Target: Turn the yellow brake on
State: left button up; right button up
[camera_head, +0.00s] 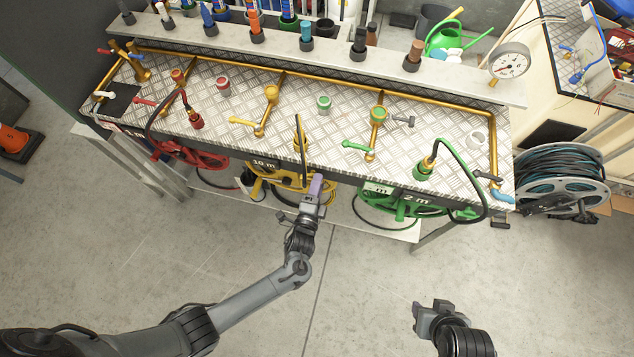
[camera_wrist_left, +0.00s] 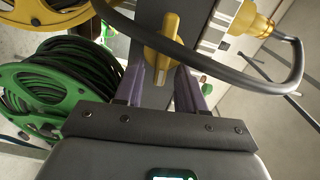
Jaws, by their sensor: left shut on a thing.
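The yellow hose reel (camera_head: 266,187) hangs under the front edge of the metal bench, below the "10 m" label. The yellow brake (camera_wrist_left: 160,48) shows in the left wrist view as a short lever in the upper middle, its lower end between my purple fingers. My left gripper (camera_head: 316,186) is at the right side of the yellow reel, shut on the brake. In the head view my fingers hide the brake. My right gripper (camera_head: 432,317) hangs over the floor at lower right, away from the bench; its jaw opening is not clear.
A green reel (camera_head: 400,203) is close to the right of my left gripper, and a red reel (camera_head: 190,155) is to the left. A dark hose (camera_wrist_left: 215,72) loops across the left wrist view, near the fingers. The floor (camera_head: 365,285) in front is clear.

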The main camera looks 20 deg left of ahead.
pick_arm(q)
jog(key=shift+f+m, duration=0.2)
jog(key=shift+m, duration=0.4)
jog(key=o, duration=1)
jog(key=shift+a, duration=0.1)
jog(key=s+d+p, duration=0.1)
jog(key=s, duration=0.9)
jog(key=shift+s, duration=0.4)
